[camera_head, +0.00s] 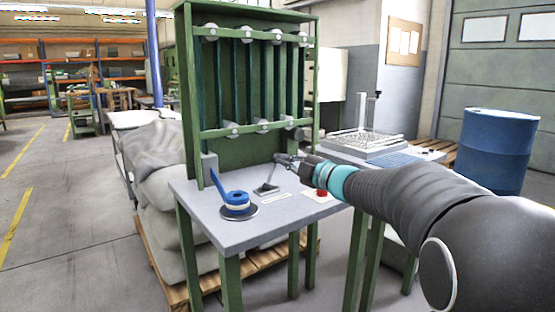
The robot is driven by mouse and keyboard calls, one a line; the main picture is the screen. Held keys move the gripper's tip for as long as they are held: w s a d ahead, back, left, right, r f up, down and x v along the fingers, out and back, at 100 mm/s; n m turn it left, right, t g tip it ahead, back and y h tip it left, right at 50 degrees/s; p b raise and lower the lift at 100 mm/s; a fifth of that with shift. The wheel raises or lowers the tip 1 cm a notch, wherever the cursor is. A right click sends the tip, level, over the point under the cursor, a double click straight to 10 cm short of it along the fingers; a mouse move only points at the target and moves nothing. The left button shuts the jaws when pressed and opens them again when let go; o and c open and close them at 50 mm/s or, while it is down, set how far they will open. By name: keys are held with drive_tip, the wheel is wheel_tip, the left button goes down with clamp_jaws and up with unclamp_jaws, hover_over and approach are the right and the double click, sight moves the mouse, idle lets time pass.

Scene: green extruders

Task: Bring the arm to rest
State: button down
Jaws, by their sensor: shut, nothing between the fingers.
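My arm reaches in from the lower right over a grey-topped table (227,228) with green legs. My gripper (279,158) is at the arm's end, above the back part of the table, in front of the green extruder frame (187,90). Its fingers are small in this view and look closed, with nothing seen between them. A small dark scraper-like tool (266,188) lies below my gripper.
A red button (321,192) is on the table just under my wrist. A metal rack tray (366,141) stands on the table at right, behind my arm. A blue barrel (496,150) stands further right. Grey sacks (160,190) on a pallet are left of the table. Floor at far left is open.

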drive_tip(key=shift+s+d, duration=0.15)
drive_tip(key=shift+s, duration=0.05)
drive_tip(key=s+d+f+m+h, duration=0.4)
drive_tip(key=s+d+m+h, duration=0.8)
drive_tip(key=s+m, duration=0.35)
drive_tip(key=s+a+f+m+g, duration=0.2)
drive_tip(key=s+f, duration=0.6)
drive_tip(key=s, duration=0.4)
drive_tip(key=s+a+f+m+g, duration=0.3)
drive_tip(key=s+f+g, duration=0.3)
drive_tip(key=s, duration=0.6)
wheel_tip(320, 180, down, 3)
drive_tip(key=shift+s+r+m+g, duration=0.15)
drive_tip(key=shift+m+g, duration=0.25)
drive_tip(key=shift+m, duration=0.25)
